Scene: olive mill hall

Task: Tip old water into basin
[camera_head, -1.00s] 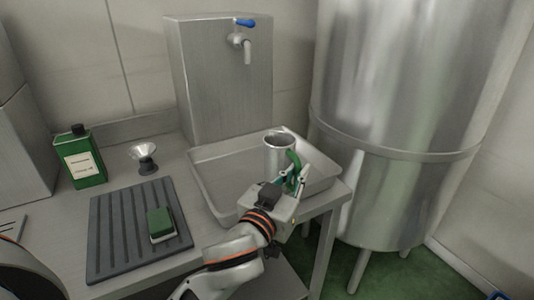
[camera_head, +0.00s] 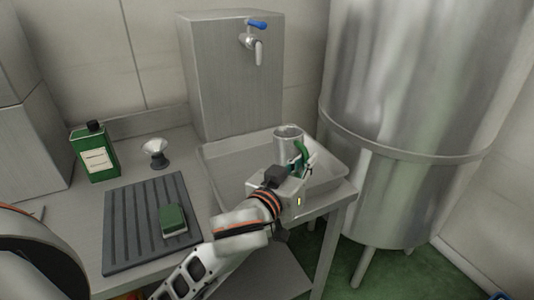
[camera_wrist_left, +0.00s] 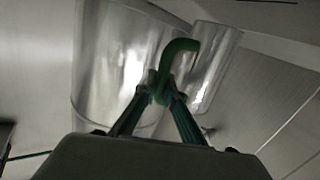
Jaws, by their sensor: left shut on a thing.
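A metal jug (camera_head: 287,141) with a green handle (camera_head: 303,152) is held above the steel basin (camera_head: 222,176). My left gripper (camera_head: 300,168) is shut on the green handle, on the near right side of the jug. The jug looks close to upright, and its inside is too small to read for water. In the left wrist view, the jug (camera_wrist_left: 213,65) shows behind the fingers, with the green handle (camera_wrist_left: 178,47) between the fingertips (camera_wrist_left: 162,92). My right gripper is not in view.
A steel dispenser (camera_head: 232,80) with a blue-levered tap (camera_head: 256,35) stands behind the basin. A large steel tank (camera_head: 405,110) stands close on the right. A green bottle (camera_head: 95,153), a small funnel-like piece (camera_head: 156,152) and a ribbed mat (camera_head: 128,227) with a green sponge (camera_head: 173,220) are left.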

